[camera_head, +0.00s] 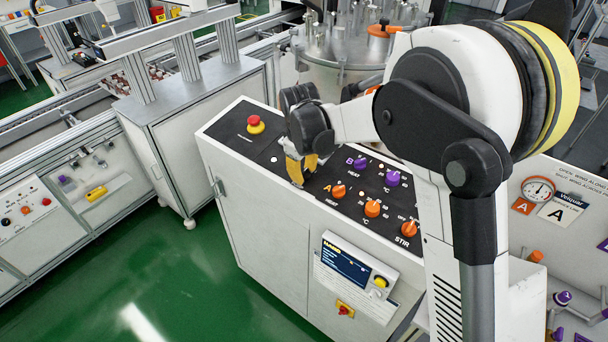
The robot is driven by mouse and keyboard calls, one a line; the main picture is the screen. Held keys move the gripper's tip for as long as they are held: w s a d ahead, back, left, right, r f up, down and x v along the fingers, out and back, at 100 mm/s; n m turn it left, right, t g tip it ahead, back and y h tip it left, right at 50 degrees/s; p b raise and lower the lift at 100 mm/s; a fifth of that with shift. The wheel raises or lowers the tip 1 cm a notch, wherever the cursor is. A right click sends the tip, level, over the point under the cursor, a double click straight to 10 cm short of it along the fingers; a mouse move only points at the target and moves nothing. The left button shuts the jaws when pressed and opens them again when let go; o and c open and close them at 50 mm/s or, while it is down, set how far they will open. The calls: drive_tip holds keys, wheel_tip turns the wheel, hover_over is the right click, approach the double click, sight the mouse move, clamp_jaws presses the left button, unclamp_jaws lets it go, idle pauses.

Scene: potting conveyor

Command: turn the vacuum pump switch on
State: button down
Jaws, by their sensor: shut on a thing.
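My gripper (299,171), with yellow fingers, points down at the black sloped control panel (222,128) on top of the white cabinet. Its fingertips are at the panel surface, left of the orange and purple knobs. The fingers are shut on a small control there, which they hide, so I cannot tell which switch it is or how it is set. I cannot read a vacuum pump label.
A red emergency button (255,123) stands left of the gripper. Orange knobs (372,208) and purple knobs (392,178) stand to the right. A display box (345,262) hangs on the cabinet front. A steel vessel (345,45) stands behind. Green floor is free at front left.

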drive_tip(key=m+b, duration=0.1)
drive_tip(key=m, duration=0.4)
drive_tip(key=shift+m, duration=0.3)
idle(0.4)
drive_tip(key=c, duration=1)
unclamp_jaws()
drive_tip(key=shift+c, duration=0.2)
wheel_tip(320, 180, up, 12)
drive_tip(key=s, duration=0.2)
drive_tip(key=shift+s+a, duration=0.25)
drive_tip(key=shift+a, duration=0.2)
drive_tip(key=shift+f, duration=0.15)
